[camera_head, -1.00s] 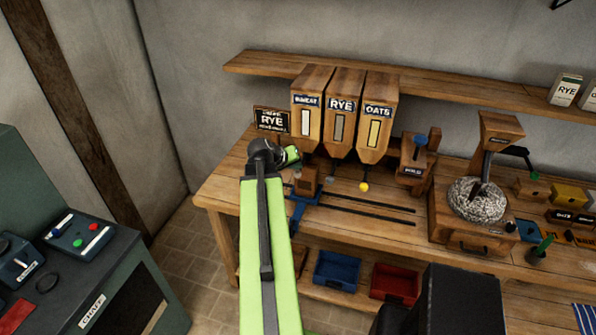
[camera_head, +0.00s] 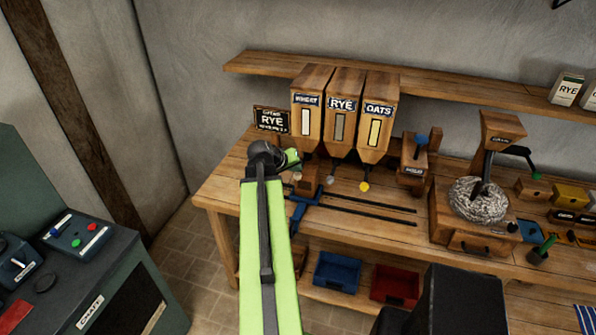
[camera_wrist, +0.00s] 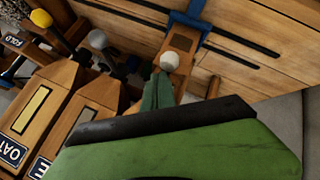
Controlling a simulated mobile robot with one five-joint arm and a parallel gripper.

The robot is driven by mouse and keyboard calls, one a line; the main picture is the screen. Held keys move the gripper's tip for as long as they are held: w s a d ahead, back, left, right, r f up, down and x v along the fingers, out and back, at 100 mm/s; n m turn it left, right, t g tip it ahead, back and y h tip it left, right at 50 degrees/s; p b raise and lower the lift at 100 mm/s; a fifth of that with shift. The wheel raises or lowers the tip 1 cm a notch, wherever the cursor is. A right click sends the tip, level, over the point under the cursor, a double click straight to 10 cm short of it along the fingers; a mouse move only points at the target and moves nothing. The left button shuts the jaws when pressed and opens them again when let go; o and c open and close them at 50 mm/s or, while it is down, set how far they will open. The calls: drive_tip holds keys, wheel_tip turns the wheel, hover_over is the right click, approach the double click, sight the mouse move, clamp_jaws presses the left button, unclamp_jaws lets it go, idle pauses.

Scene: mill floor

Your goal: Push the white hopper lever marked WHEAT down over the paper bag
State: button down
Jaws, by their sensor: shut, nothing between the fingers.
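The WHEAT hopper (camera_head: 307,118) is the left one of three wooden hoppers on the bench. Its white lever knob (camera_wrist: 170,61) shows in the wrist view just beyond my fingertips, over the brown paper bag (camera_wrist: 181,43). In the head view the bag (camera_head: 307,182) stands below the hopper at a blue carriage (camera_head: 298,207), partly hidden by my arm. My gripper (camera_head: 292,160) is shut and empty, just above and beside the bag. Its green fingers (camera_wrist: 158,92) point at the knob; I cannot tell whether they touch it. The lever's shaft is mostly hidden.
The RYE hopper (camera_head: 342,115) with a grey knob (camera_wrist: 98,39) and the OATS hopper (camera_head: 377,120) with a yellow knob (camera_head: 364,187) stand close to the right. Two dark rails (camera_head: 370,203) cross the bench, clear there. A grinder (camera_head: 478,200) stands further right.

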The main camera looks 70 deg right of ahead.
sight(296, 175)
drive_tip(key=shift+f+b, duration=1.75)
drive_tip(key=shift+f, duration=0.15)
idle(1.2)
drive_tip(key=shift+r, duration=0.1)
idle(0.4)
drive_tip(key=shift+r+p, duration=2.9)
drive_tip(key=shift+p, duration=0.05)
wheel_tip(296, 175, up, 5)
drive_tip(key=p, duration=0.5)
